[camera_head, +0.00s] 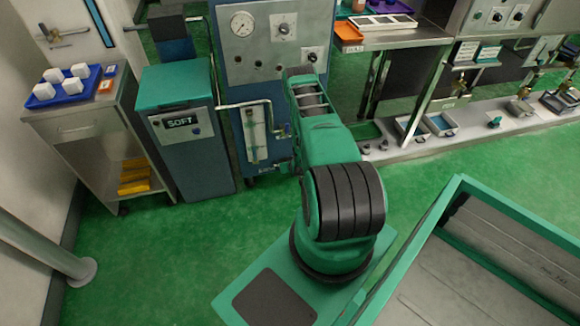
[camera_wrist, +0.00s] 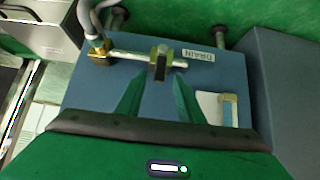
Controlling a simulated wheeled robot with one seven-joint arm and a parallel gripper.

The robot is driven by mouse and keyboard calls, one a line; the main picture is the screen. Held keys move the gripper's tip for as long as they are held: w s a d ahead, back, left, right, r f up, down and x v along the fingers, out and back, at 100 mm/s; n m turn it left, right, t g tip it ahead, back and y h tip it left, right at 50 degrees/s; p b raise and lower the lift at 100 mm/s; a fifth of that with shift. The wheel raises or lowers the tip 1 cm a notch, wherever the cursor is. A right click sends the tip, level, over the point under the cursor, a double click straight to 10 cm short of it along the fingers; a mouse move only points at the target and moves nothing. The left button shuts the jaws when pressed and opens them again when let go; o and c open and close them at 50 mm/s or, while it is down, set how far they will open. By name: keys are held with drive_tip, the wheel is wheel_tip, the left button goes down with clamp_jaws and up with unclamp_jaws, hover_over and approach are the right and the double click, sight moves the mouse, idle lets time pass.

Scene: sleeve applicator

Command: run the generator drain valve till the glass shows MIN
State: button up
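The drain valve (camera_wrist: 160,62) is in the wrist view, a brass body with a dark lever on a pale pipe, beside a DRAIN label (camera_wrist: 198,55). My gripper (camera_wrist: 159,78) is open. Its two green fingers point at the valve, with the lever in the gap between their tips; I cannot tell if they touch it. The sight glass (camera_head: 254,135) is on the blue generator cabinet (camera_head: 263,90) in the head view; its level and MIN mark are too small to read. Part of the glass shows in the wrist view (camera_wrist: 228,110). In the head view my arm hides the gripper and valve.
A SOFT-labelled unit (camera_head: 180,125) stands left of the generator, with a pipe between them. A steel cart (camera_head: 80,125) with a blue tray is farther left. A steel bench (camera_head: 395,40) is at the right. A green-framed bin (camera_head: 460,260) is near my base. Green floor lies open at left front.

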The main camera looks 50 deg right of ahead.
drive_tip(key=v, duration=0.5)
drive_tip(key=shift+s+a+r, duration=0.1)
drive_tip(key=shift+s+r, duration=0.05)
idle(0.4)
